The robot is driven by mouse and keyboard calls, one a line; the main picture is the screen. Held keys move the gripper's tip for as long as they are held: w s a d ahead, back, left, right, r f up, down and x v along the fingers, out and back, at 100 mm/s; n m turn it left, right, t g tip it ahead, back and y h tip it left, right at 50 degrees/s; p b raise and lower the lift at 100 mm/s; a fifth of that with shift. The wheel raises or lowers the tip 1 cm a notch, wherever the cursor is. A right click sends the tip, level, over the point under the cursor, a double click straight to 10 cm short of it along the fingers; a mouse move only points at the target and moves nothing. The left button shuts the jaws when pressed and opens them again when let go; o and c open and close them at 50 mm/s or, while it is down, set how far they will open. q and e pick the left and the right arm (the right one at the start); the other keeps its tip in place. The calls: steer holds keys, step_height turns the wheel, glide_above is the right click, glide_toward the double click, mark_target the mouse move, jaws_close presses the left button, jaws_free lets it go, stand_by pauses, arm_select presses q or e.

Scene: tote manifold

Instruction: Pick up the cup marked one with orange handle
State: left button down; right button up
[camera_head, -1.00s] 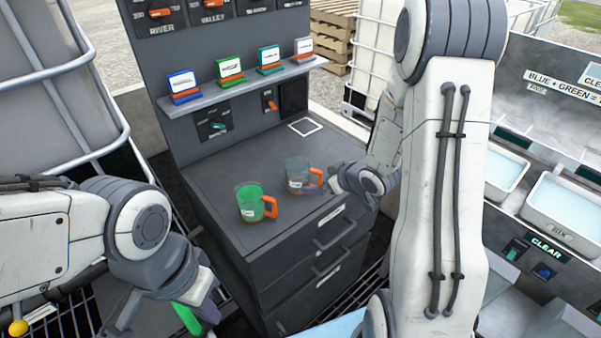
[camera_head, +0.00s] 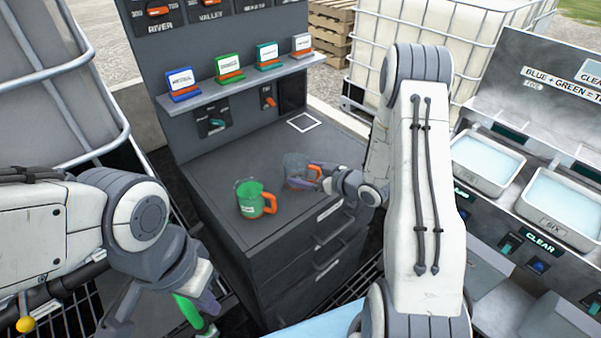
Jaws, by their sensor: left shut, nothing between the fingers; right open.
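A green cup (camera_head: 247,200) with an orange handle stands upright on the dark cabinet top (camera_head: 222,165). A clear greyish cup (camera_head: 294,168), also with an orange handle (camera_head: 314,172), stands behind it to the right. Each has a small label too small to read, so I cannot tell which is marked one. My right gripper (camera_head: 322,178) is open beside the clear cup, at its handle side. I cannot tell whether its fingers touch or straddle the handle. My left gripper (camera_head: 198,307) is shut and empty, low in front of the cabinet and well away from both cups.
A shelf (camera_head: 240,84) with several coloured label cards runs above the cabinet top. Caged tanks stand at the left (camera_head: 45,85) and back right (camera_head: 440,40). Water-filled trays (camera_head: 560,205) are at the right. The cabinet top left of the green cup is clear.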

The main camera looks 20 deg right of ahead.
mark_target(306, 173)
steer(key=shift+x, duration=1.55)
steer(key=c, duration=1.2)
steer(key=shift+o, duration=0.2)
